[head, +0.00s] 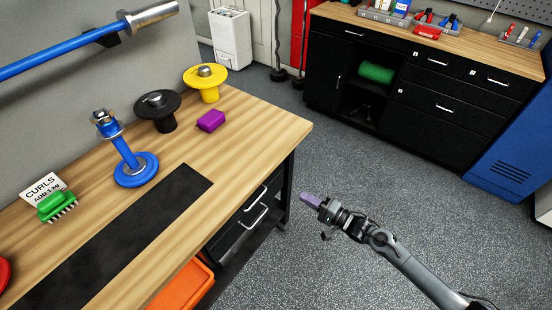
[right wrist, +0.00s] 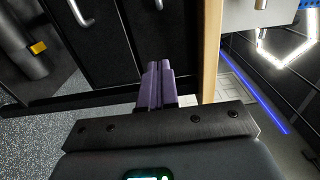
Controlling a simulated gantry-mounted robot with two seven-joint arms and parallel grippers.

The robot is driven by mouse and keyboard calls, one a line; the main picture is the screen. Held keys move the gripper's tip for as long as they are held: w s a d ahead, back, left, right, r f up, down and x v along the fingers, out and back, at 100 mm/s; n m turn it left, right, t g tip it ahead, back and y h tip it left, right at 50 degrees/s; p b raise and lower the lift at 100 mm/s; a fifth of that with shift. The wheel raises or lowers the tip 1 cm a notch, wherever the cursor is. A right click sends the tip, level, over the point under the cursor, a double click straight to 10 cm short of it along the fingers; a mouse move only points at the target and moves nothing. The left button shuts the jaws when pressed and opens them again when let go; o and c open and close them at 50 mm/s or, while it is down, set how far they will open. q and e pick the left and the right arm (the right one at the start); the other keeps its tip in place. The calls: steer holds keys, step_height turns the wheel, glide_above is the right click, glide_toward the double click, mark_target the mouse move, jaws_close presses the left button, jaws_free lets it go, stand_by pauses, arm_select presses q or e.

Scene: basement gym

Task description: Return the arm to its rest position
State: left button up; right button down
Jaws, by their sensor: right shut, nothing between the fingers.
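My right arm comes in from the lower right in the head view. Its gripper (head: 311,200) hangs over the open floor, off the right edge of the workbench (head: 258,120). In the right wrist view the two purple fingers of the right gripper (right wrist: 158,66) are shut together with nothing between them. The gripper touches nothing that I can see. My left arm and gripper are not in view.
Black cabinets (head: 430,105) stand at the back. Grey floor (head: 345,160) is clear around the gripper.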

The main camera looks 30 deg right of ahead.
steer(key=s+a+f+g+h, duration=0.1)
steer(key=s+a, duration=0.4)
steer(key=a, duration=0.2)
steer(key=s+a+g+h, duration=0.1)
steer(key=s+a, duration=0.3)
steer(key=a, duration=0.3)
steer(key=s+r+n+g+h, duration=0.3)
steer(key=s+n+g+h, duration=0.2)
steer(key=s+n+g, duration=0.85)
step_height(320, 180, up, 24)
steer(key=s+n+t+p, duration=0.1)
steer(key=n+t+p, duration=0.1)
steer(key=p, duration=2.2)
steer(key=shift+s+d+r, duration=0.2)
steer(key=shift+s+r, duration=0.05)
steer(key=shift+s, duration=0.1)
steer(key=shift+t, duration=0.25)
